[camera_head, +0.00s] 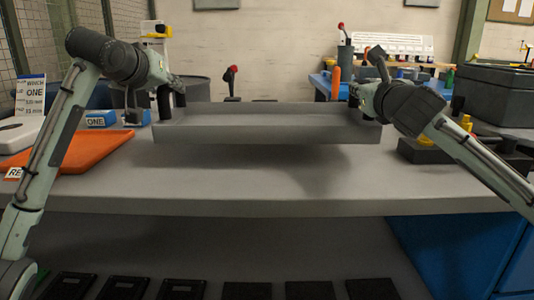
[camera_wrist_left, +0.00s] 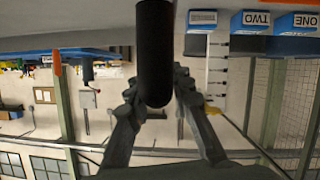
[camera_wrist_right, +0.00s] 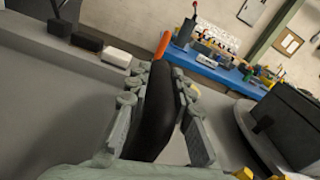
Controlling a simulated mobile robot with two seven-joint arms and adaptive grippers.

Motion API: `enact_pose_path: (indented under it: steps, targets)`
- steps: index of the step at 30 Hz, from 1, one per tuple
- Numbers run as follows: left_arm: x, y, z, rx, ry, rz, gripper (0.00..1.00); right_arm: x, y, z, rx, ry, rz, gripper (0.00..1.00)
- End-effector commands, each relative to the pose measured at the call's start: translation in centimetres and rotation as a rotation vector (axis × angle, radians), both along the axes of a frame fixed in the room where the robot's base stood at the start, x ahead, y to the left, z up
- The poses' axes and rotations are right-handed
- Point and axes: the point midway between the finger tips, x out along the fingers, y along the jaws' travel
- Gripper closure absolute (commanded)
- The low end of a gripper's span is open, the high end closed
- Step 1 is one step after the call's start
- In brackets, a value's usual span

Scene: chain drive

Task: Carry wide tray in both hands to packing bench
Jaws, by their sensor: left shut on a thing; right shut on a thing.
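The wide grey tray (camera_head: 265,133) is held level above the grey bench (camera_head: 220,190), with a shadow beneath it, in the head view. My left gripper (camera_head: 160,103) is shut on the black handle at the tray's left end. That handle (camera_wrist_left: 155,60) fills the middle of the left wrist view between the fingers. My right gripper (camera_head: 360,98) is shut on the black handle at the right end. That handle (camera_wrist_right: 153,110) shows between the fingers in the right wrist view. I cannot tell which bench is the packing bench.
An orange tray (camera_head: 90,150) and blue boxes (camera_head: 100,119) lie on the bench at left. A dark grey case (camera_head: 495,95) and black blocks with yellow parts (camera_head: 425,150) stand at right. A blue bench (camera_wrist_right: 215,70) is behind. The bench front is clear.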

Motion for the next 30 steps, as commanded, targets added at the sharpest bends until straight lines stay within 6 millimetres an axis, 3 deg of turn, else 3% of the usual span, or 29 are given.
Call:
enact_pose_path:
  steps: [19,30]
  targets:
    - [0.0,0.0,-0.9,-0.001,-0.006,0.001,1.00,0.0,0.0,-0.9,0.000,-0.006,0.000,1.00]
    - [0.0,0.1,-3.0,-0.001,-0.006,0.001,1.00,0.0,0.0,-3.0,0.000,-0.006,0.000,1.00]
